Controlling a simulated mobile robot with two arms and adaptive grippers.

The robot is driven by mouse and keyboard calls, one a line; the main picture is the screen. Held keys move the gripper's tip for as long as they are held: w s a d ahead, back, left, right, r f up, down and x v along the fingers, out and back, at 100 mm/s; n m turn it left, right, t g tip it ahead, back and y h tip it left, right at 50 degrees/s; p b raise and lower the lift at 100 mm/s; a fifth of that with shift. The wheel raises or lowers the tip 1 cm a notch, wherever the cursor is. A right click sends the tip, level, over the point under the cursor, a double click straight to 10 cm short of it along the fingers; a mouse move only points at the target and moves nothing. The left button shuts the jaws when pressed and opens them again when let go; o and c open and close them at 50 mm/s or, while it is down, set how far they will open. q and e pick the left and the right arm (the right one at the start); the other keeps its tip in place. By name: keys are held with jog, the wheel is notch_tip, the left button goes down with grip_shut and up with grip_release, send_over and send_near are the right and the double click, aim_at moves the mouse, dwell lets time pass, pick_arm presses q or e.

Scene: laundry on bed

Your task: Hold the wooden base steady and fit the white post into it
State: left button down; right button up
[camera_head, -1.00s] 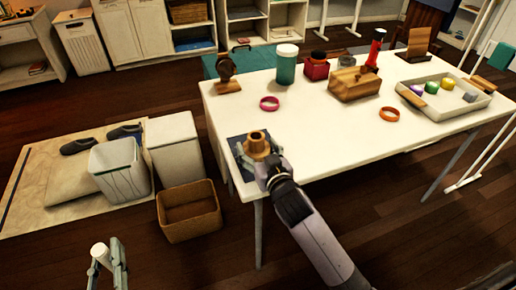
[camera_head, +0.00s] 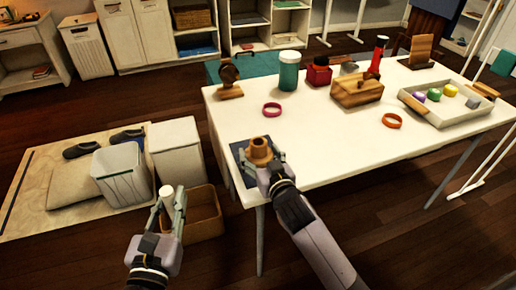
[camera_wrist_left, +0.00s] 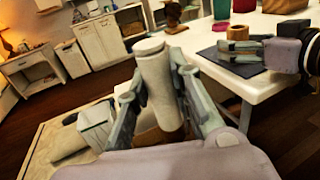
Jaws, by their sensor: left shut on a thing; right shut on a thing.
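The white post (camera_wrist_left: 158,85) stands roughly upright between the fingers of my left gripper (camera_head: 172,208), which is shut on it. In the head view the post's top (camera_head: 167,192) shows left of the table, apart from the base. The wooden base (camera_head: 260,150) is a round brown piece with a raised collar, on a dark mat (camera_head: 240,160) at the table's near left corner. My right gripper (camera_head: 268,168) is shut on the base from the near side. The base also shows in the left wrist view (camera_wrist_left: 237,33), to the right of the post. The post's lower end is partly hidden.
A woven basket (camera_head: 205,215) and bins stand on the floor left of the table.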

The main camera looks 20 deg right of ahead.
pick_arm(q)
jog(key=w+d+r+m+g+h, duration=0.2)
jog(key=d+r+m+g+h, duration=0.25)
jog(key=d, duration=0.65)
jog(key=w+d+r+m+g+h, duration=0.3)
jog(key=d+r+h, duration=0.15)
jog(key=d, duration=0.65)
pick_arm(e)
jog(key=shift+f, duration=0.1)
pick_arm(q)
jog(key=w+d+r, duration=0.1)
jog(key=w+r, duration=0.2)
jog(key=w, duration=0.7)
jog(key=shift+m+h, duration=0.25)
jog(key=shift+h, duration=0.05)
jog(key=shift+w+d+f, duration=0.1)
jog(key=shift+w+f, duration=0.05)
jog(key=shift+f, duration=4.75)
jog(key=shift+f, duration=0.2)
jog(key=c, duration=1.4)
grip_release()
jog(key=shift+g, duration=0.25)
jog(key=shift+c, duration=0.2)
jog(key=shift+r, duration=0.15)
